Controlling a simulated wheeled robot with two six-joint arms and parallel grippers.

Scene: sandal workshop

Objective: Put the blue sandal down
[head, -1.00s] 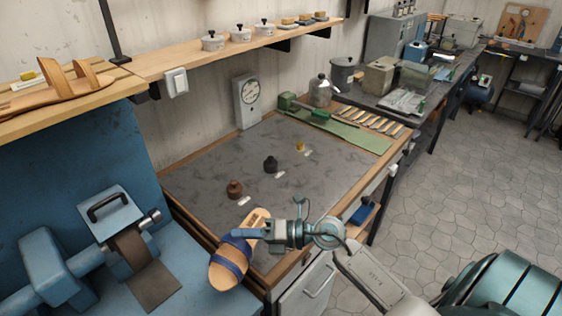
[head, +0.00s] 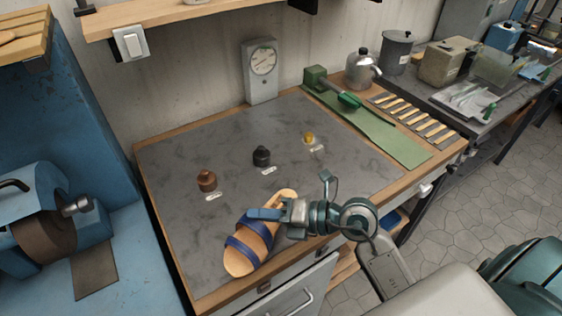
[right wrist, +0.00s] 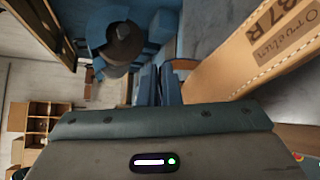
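The blue sandal (head: 238,262) has a tan sole and dark blue straps. It is over the front of the grey worktop (head: 210,150), slanted, with one end pointing up and right. I cannot tell whether it touches the surface. My right gripper (head: 264,215) reaches in from the right and is shut on the sandal near its upper end. In the right wrist view, the blue fingers (right wrist: 160,84) are close together beside the tan sole (right wrist: 262,50), which carries printed letters. The fingers hide part of the sandal. My left gripper is not in view.
Brown (head: 206,181), black (head: 261,156) and yellow (head: 309,138) pots stand in a slanting row on the worktop, with white tags. A dial scale (head: 262,70) stands at the back. A green mat (head: 375,135) lies right. A blue machine (head: 40,215) stands left.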

